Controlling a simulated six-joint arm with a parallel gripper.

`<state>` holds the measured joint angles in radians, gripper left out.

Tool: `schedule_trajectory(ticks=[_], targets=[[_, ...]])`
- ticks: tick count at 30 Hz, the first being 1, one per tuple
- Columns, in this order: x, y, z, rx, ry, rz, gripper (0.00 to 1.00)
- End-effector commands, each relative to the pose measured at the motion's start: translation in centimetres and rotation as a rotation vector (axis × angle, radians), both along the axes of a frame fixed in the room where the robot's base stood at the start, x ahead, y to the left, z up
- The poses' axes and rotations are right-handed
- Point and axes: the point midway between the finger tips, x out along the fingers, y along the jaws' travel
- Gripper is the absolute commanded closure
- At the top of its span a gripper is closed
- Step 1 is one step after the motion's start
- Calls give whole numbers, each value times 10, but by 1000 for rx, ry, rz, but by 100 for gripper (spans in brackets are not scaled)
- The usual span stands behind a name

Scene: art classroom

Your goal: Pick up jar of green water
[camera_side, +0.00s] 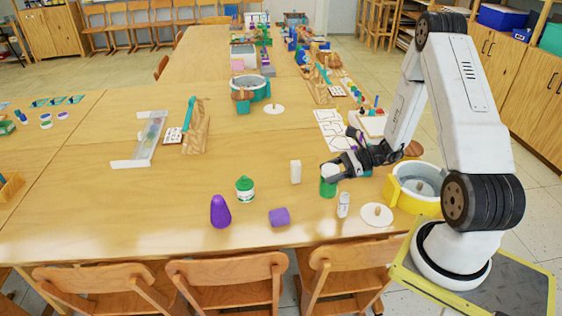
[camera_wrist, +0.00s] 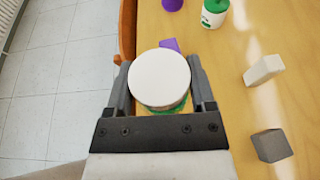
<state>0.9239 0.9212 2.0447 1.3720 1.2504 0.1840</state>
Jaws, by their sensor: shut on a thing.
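A green jar with a round white lid (camera_side: 328,188) stands upright near the front edge of the table, in front of my arm. My gripper (camera_side: 335,172) is shut on it near the top. In the wrist view the white lid (camera_wrist: 160,78) fills the space between the two fingers of my gripper (camera_wrist: 160,88), with a little green showing below it. Most of the jar's body is hidden there by the lid. I cannot tell whether its base touches the table. A second, white jar with a green top and band (camera_side: 244,189) stands apart to the left.
A purple cone (camera_side: 220,211), a purple block (camera_side: 278,217), a white block (camera_side: 295,171) and a small pale bottle-like object (camera_side: 343,205) stand nearby. A white disc with a knob (camera_side: 377,215) and a yellow round tub (camera_side: 414,188) lie to the right. The table's front edge and chairs (camera_side: 230,284) are close.

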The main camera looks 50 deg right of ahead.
Motion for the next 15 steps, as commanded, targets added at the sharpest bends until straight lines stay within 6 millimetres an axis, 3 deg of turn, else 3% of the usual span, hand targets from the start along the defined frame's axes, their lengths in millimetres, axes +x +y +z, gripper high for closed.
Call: schedule_trajectory(ticks=[6, 15], targets=[[-25, 9, 12, 0, -2, -1, 100], [-38, 14, 19, 0, -1, 0, 100]])
